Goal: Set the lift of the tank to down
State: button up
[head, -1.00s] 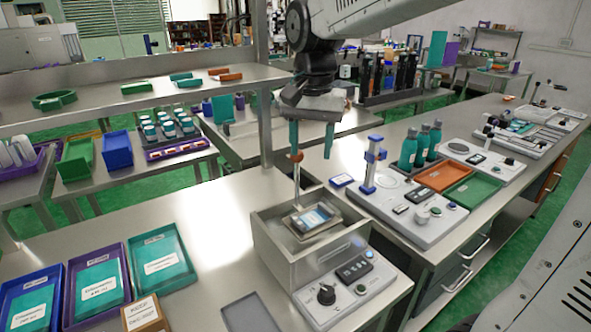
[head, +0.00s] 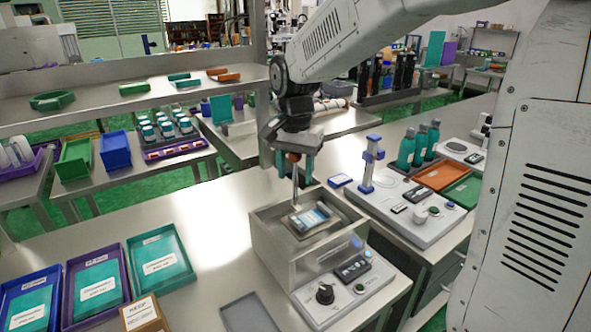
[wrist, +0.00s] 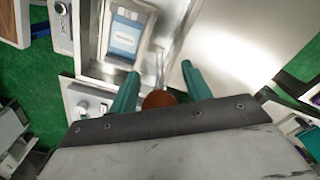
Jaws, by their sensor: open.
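The tank (head: 277,252) is an open grey metal box on the bench. Its lift is a thin upright rod (head: 295,186) at the back left with a brown-orange ball knob (head: 294,157) on top. A tray with a blue-and-white labelled pack (head: 311,217) sits near the tank's rim. My gripper (head: 293,165) is open, pointing down at the knob with its teal fingers on either side. In the wrist view the knob (wrist: 160,99) shows between the fingers, partly hidden by my gripper's body. Whether a finger touches it, I cannot tell.
A control panel with a black dial (head: 325,294) is on the tank's front. A device with a blue-topped post (head: 371,160) stands to the right. Labelled trays (head: 160,258) lie at left; a grey flat tray (head: 248,314) lies in front. A shelf edge (head: 150,98) runs behind.

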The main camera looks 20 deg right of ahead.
aim_at(295, 205)
grip_shut()
jog(key=shift+f, duration=1.75)
grip_release()
jog(key=shift+r, duration=0.15)
notch_tip(295, 205, up, 8)
jog(key=shift+f, duration=0.15)
